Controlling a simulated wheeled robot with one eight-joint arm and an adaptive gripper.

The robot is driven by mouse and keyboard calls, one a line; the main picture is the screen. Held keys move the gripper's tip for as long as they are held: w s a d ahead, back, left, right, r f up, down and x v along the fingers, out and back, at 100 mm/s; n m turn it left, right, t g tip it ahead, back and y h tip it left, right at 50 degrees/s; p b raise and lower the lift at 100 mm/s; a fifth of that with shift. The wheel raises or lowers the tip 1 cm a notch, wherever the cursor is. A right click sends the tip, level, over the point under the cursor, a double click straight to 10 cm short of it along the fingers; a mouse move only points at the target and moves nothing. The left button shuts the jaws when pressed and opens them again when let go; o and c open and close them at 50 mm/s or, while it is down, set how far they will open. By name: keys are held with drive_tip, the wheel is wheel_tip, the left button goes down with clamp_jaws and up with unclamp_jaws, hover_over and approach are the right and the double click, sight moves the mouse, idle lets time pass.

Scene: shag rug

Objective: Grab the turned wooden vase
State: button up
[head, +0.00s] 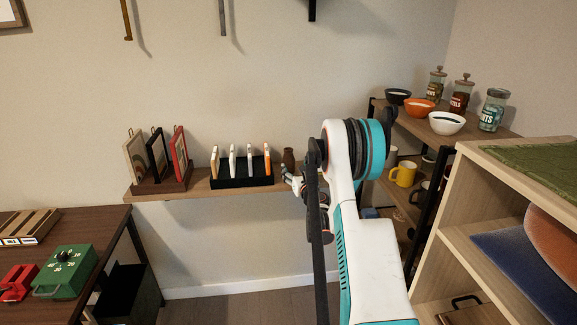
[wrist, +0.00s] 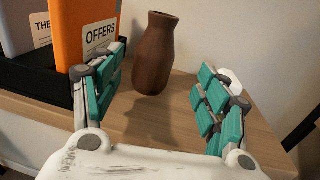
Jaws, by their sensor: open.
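The turned wooden vase (wrist: 154,55) is dark brown with a narrow neck. It stands upright on the wooden wall shelf (wrist: 180,143), ahead of my gripper (wrist: 164,95) in the wrist view. My gripper is open, with one finger on each side and the vase centred between them a little farther off. No contact shows. In the head view the vase (head: 289,159) is small, near the right end of the shelf, and my gripper (head: 292,181) is just in front of it. My arm hides the shelf's right end there.
A black rack (wrist: 40,85) with an orange folder (wrist: 83,35) labelled OFFERS stands close to the left finger. Framed pictures (head: 157,157) stand farther left on the shelf. A corner rack with bowls, jars and a yellow mug (head: 403,174) is at right. The wall is close behind the vase.

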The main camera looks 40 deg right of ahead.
sight(290, 163)
drive_tip(key=x, duration=0.3)
drive_tip(key=b+x, duration=0.1)
drive_tip(key=x, duration=0.2)
drive_tip(key=b+x, duration=0.1)
drive_tip(key=shift+w+a+f+b, duration=0.2)
drive_tip(key=shift+w+b, duration=0.1)
drive_tip(key=shift+w, duration=0.2)
drive_tip(key=shift+w+d+r, duration=0.15)
drive_tip(key=shift+w+d, duration=0.05)
drive_tip(key=shift+w, duration=0.1)
drive_tip(key=c, duration=1.3)
